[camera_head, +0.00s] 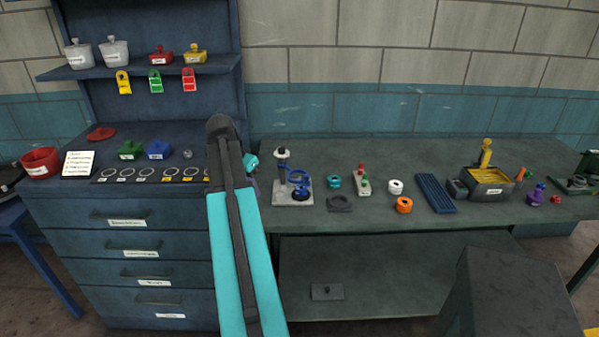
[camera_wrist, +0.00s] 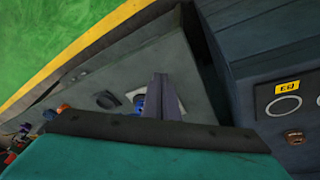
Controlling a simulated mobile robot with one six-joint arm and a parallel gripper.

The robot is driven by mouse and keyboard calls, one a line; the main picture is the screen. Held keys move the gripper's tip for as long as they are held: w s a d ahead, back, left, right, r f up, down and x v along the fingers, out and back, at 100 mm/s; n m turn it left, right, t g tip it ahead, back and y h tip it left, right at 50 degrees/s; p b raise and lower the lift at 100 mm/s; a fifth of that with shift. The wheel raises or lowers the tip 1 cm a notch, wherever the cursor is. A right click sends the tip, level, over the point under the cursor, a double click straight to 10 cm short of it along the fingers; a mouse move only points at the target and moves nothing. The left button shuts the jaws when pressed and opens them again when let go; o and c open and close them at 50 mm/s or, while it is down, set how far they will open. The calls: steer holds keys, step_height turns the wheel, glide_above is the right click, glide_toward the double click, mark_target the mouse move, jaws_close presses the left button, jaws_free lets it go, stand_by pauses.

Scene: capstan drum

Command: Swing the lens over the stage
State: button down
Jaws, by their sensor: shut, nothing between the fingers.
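A small stand (camera_head: 281,172) with a pale square base and an upright post with a dark and white top is on the green bench, just right of my arm in the head view. A blue ring on an arm (camera_head: 299,177), apparently the lens, sticks out from the post. A blue round piece (camera_head: 302,193), apparently the stage, sits low on the base. My gripper (camera_wrist: 160,82) is shut and empty. In the wrist view its fingers partly cover the stand, whose blue part (camera_wrist: 139,103) shows beside them. In the head view my arm mostly hides the gripper, left of the stand.
A dark round-topped block (camera_head: 340,203), a teal ring (camera_head: 334,182) and a small board with red and green knobs (camera_head: 363,181) are right of the stand. The blue drawer cabinet (camera_head: 110,235) adjoins the bench on the left. A grey box (camera_head: 505,290) stands in front, right.

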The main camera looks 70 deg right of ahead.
steer(key=s+d+r+m, duration=0.3)
steer(key=s+d+r, duration=0.1)
steer(key=s+r, duration=0.4)
step_height(320, 180, up, 3)
steer(key=shift+d+f+h+p, duration=0.1)
steer(key=shift+d+h+p, duration=0.15)
steer(key=shift+h+p, duration=0.2)
steer(key=shift+f, duration=0.1)
steer(key=p, duration=0.4)
glide_above(304, 184)
steer(key=w+a, duration=0.1)
steer(key=a, duration=0.1)
steer(key=shift+d+f, duration=0.15)
steer(key=shift+f, duration=2.15)
steer(key=shift+d+f, duration=0.1)
steer(key=shift+f, duration=2.15)
steer(key=shift+w, duration=0.1)
